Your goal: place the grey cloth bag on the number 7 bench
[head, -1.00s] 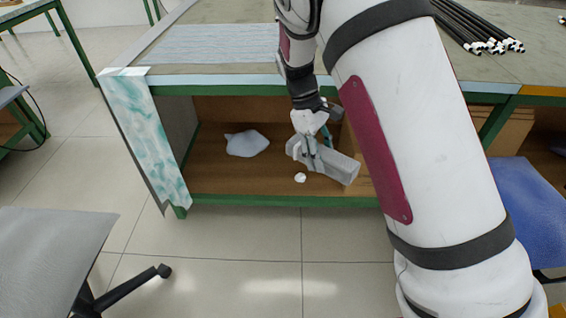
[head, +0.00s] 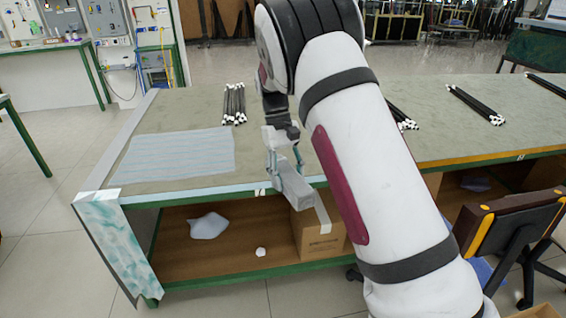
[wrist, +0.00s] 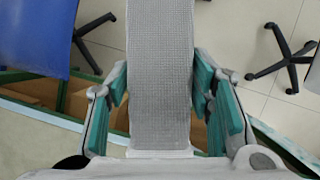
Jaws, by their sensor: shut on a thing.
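My gripper (head: 285,168) is shut on the grey cloth bag (head: 294,186), a long, narrow, boxy shape. In the wrist view the bag (wrist: 160,75) shows a woven grey surface between the teal finger pads. In the head view the gripper and bag overlap the front edge of the near bench (head: 180,185), at about the height of its top. The wrist view shows floor and chairs beyond the bag. Small marks sit on the bench's front edge, but I cannot read a number on them.
A striped cloth (head: 175,155) and a bundle of black rods (head: 233,104) lie on the bench top; more rods (head: 475,104) lie to the right. The shelf below holds a pale crumpled thing (head: 209,226) and a cardboard box (head: 318,232). A chair (head: 508,225) stands at the right.

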